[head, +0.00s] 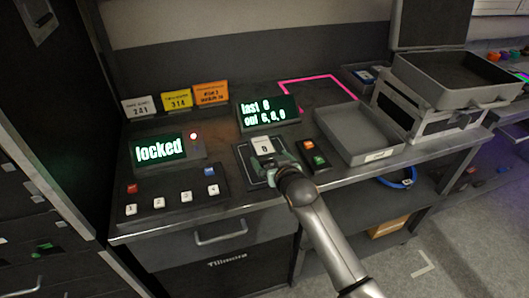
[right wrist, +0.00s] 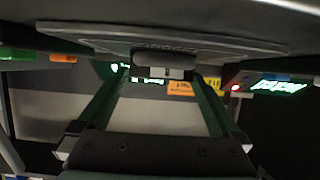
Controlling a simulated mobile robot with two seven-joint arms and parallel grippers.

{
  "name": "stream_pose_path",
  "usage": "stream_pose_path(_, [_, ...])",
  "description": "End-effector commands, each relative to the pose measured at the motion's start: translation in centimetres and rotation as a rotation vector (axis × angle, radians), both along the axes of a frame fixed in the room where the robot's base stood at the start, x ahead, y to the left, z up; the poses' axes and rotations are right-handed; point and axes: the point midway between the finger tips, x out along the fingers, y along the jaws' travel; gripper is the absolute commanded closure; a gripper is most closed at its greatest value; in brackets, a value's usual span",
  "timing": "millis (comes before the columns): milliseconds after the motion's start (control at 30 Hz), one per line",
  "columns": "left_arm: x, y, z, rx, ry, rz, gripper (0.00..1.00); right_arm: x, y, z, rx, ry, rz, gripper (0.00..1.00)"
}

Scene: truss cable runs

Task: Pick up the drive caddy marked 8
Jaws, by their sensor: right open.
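A dark drive caddy (head: 263,147) with a white label stands on a black pad on the workbench; the small digit reads like 8 or 0. My right gripper (head: 272,161) is right at it, on its near side. In the right wrist view, the gripper's two green fingers (right wrist: 162,85) are spread apart. A grey block with a pale label (right wrist: 165,63) shows between their tips, and I cannot tell whether they touch it. My gripper hides the caddy's lower part in the head view. My left gripper is not in view.
A display reading "locked" (head: 160,149) with a red light stands left, behind a button panel (head: 172,198). Another display (head: 268,113) stands behind the caddy. A two-button box (head: 314,155) and a grey tray (head: 358,133) are on the right. An open case (head: 455,80) stands farther right.

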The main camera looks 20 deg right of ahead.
Motion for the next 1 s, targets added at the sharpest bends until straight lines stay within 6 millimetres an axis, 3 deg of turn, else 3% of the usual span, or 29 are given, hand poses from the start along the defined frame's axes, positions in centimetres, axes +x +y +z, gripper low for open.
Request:
stream_pose_path(233, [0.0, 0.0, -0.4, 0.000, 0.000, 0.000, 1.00, 2.7, 0.2, -1.1, -0.001, 0.000, 0.000, 0.00])
stream_pose_path(600, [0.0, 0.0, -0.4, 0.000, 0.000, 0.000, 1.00, 3.2, 0.2, -1.3, -0.001, 0.001, 0.001, 0.00])
stream_pose_path(1000, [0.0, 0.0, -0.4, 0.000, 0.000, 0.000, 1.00, 3.2, 0.2, -1.3, -0.001, 0.001, 0.000, 0.45])
